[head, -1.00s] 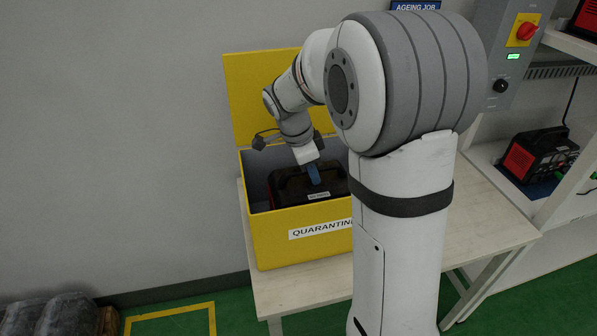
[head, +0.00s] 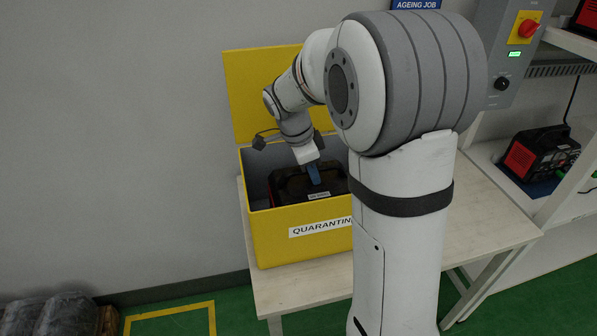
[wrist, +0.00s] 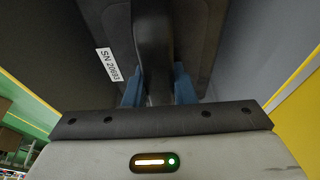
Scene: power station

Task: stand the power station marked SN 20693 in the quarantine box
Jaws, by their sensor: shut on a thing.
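The yellow quarantine box (head: 277,231) stands open on a pale table, its lid raised at the back. The black power station (head: 293,187) is inside the box, with its top below the rim and a small white label on it. In the wrist view its label reads SN 20693 (wrist: 110,64). My gripper (head: 313,174) reaches down into the box. In the wrist view its blue fingers (wrist: 158,88) are shut on the dark handle (wrist: 153,45) of the power station. The underside of the station and the box floor are hidden.
The pale table (head: 480,232) has bare room right of the box. A shelf at the right holds another black and red power station (head: 541,153). A grey control panel (head: 512,55) with a red switch is above it. Grey rolls (head: 55,314) lie on the floor at lower left.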

